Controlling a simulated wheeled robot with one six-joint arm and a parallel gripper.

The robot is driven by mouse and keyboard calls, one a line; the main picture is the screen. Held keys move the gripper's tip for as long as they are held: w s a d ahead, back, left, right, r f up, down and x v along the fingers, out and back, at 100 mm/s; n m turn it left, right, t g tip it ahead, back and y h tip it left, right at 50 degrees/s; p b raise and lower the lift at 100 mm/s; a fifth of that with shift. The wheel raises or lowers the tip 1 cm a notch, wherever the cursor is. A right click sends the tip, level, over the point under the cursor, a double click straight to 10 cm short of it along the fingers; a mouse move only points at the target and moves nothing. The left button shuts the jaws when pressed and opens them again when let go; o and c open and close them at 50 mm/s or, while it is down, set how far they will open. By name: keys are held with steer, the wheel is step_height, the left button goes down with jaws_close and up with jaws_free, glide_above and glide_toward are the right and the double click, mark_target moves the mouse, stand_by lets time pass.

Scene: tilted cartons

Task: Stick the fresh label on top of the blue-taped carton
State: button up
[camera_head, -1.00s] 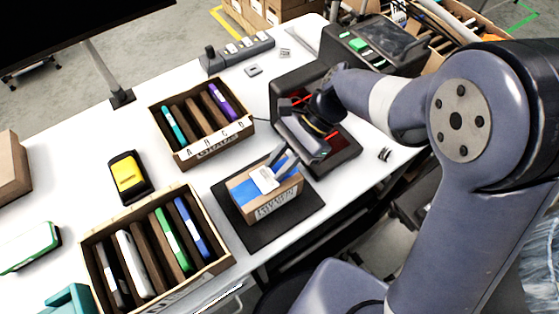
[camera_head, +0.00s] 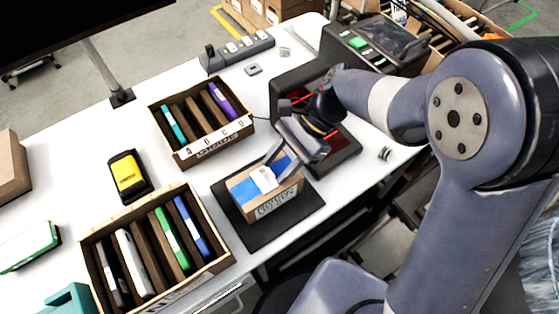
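The blue-taped carton (camera_head: 243,192) stands on a dark mat (camera_head: 284,228) at the front of the table. Blue tape runs across its top, and its front side carries printed text. A white label (camera_head: 263,179) with a small dark print lies on the carton's top across the tape, seemingly flat. Whether a fingertip still touches the label or the carton is too small to tell.
A wooden bin (camera_head: 182,157) with lettered slots stands behind left, and a larger bin (camera_head: 88,258) stands front left. A yellow-black device (camera_head: 128,176) lies between them and the table's left side. A black unit with red lines (camera_head: 346,152) and a printer (camera_head: 372,44) are at the right.

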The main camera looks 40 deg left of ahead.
steer(key=shift+o, duration=0.6)
steer(key=w+d+r+p, duration=0.1)
steer(key=w+r+p, duration=0.1)
steer(key=r, duration=0.4)
steer(key=w+d+r+p, duration=0.1)
steer(key=w+r+p, duration=0.2)
steer(key=w+r, duration=0.2)
step_height(320, 180, up, 3)
steer(key=shift+d+f+p, duration=0.2)
steer(key=shift+d+p, duration=0.1)
steer(key=shift+w+f, duration=0.1)
step_height(320, 180, down, 8)
steer(key=s+b, duration=0.2)
steer(key=b, duration=0.4)
steer(key=shift+s+a, duration=0.15)
steer(key=shift+a, duration=0.3)
